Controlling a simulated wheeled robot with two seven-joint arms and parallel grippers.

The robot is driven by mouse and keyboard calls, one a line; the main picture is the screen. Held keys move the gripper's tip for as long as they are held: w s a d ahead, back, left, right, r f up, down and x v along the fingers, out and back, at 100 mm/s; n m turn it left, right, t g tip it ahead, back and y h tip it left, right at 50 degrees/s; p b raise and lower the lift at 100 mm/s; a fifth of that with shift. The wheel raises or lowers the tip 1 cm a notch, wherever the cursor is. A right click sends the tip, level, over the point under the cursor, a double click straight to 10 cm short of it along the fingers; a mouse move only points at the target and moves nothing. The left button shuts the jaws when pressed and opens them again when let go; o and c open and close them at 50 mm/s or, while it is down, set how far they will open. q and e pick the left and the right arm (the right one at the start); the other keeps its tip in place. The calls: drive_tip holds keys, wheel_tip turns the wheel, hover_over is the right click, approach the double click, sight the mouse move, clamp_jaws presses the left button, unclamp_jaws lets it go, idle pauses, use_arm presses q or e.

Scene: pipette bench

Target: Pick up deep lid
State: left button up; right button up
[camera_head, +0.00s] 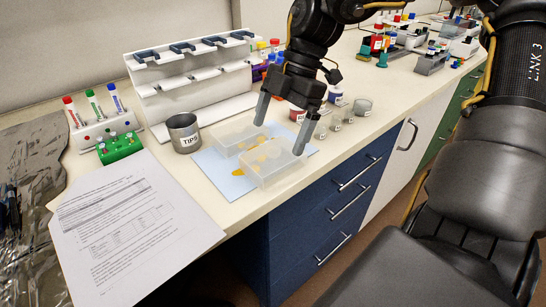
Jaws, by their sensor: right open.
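Two translucent, box-like pieces sit side by side on a light blue mat (222,180) on the bench. The nearer, larger translucent box (275,168) lies at the mat's front right. The other translucent box (238,138) lies behind it to the left. I cannot tell for certain which is the deep lid. My right gripper (281,137) is open above the two boxes, fingers pointing down. One finger is near the back box, the other is by the right end of the nearer box. Nothing is between the fingers that I can see. My left gripper is not in view.
A metal cup marked TIPS (184,133) stands left of the mat. Behind are a white pipette rack (190,90) and marker holder (105,130). Printed paper (135,225) overhangs the front edge. Small jars (361,107) stand at right.

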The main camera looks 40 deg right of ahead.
sight(273, 149)
drive_tip(key=x, duration=0.4)
drive_tip(key=shift+s+f, duration=0.2)
drive_tip(key=shift+f, duration=0.05)
drive_tip(key=shift+a+f, duration=0.2)
drive_tip(key=shift+f, duration=0.1)
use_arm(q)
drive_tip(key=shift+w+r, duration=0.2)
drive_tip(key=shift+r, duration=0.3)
use_arm(e)
drive_tip(key=c, duration=1)
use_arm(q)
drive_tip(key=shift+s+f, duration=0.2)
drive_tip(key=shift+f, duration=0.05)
